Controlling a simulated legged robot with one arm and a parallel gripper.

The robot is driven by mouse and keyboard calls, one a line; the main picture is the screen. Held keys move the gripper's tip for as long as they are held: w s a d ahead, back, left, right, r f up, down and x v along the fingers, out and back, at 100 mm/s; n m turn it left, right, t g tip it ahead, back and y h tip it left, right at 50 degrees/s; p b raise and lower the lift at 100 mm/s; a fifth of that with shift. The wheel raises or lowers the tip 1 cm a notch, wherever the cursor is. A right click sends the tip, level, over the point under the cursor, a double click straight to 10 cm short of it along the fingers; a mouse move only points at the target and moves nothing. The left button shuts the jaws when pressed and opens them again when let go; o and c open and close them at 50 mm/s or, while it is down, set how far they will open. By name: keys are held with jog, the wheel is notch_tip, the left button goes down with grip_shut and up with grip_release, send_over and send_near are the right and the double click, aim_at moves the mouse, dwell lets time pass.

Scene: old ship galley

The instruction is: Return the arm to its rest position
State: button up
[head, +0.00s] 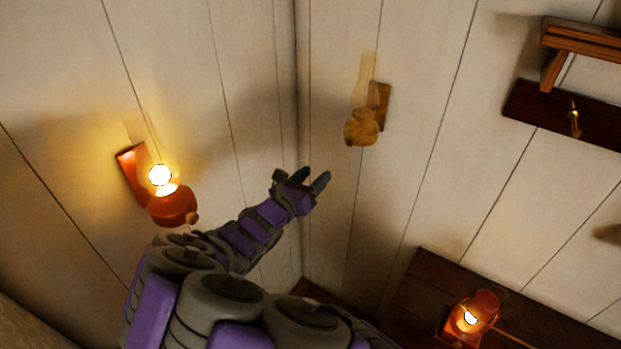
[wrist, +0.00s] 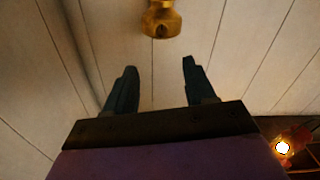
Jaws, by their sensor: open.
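My arm, purple and dark grey, reaches up from the bottom of the head view toward the corner of the walls. My gripper (head: 307,180) is at its end, below and left of the unlit brass wall lamp (head: 360,128). In the wrist view my gripper (wrist: 157,82) has its two dark fingers spread apart with nothing between them. The brass lamp (wrist: 161,20) shows beyond the fingertips at the top of that view, apart from them.
A lit orange lamp (head: 172,203) hangs on the left wall, close to my arm. Another lit lamp (head: 469,318) is at a dark wooden surface (head: 425,280) at lower right. A wooden shelf (head: 585,37) and a rail with a brass hook (head: 574,118) are at upper right.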

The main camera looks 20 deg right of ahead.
jog(key=shift+s+a, duration=0.1)
jog(key=shift+a, duration=0.05)
dwell(0.4)
jog(key=s+d+f+m+g+y+b, duration=0.1)
jog(key=s+d+m+g+b, duration=0.2)
jog(key=s+d+m+g, duration=0.5)
jog(key=s+d+f+m+g+y+b, duration=0.1)
jog(key=s+d+f+m+g+b, duration=0.3)
jog(key=s+m, duration=0.75)
jog(key=s+a+f+m+g+y+b, duration=0.1)
jog(key=s+f+m+y, duration=0.1)
jog(key=s, duration=0.4)
jog(key=s+a+f+m+y, duration=0.2)
jog(key=s+y, duration=0.1)
jog(key=s, duration=0.2)
jog(key=s+a+f+m+y+b, duration=0.1)
jog(key=s+a+f+m+y, duration=0.1)
jog(key=a, duration=0.5)
jog(key=s+a+f+m+y+b, duration=0.1)
jog(key=s+a+m+y+b, duration=0.1)
jog(key=s+a+y, duration=0.3)
jog(key=shift+s+a+f, duration=0.4)
jog(key=shift+s+a, duration=0.45)
jog(key=shift+a, duration=0.15)
jog(key=shift+m, duration=0.25)
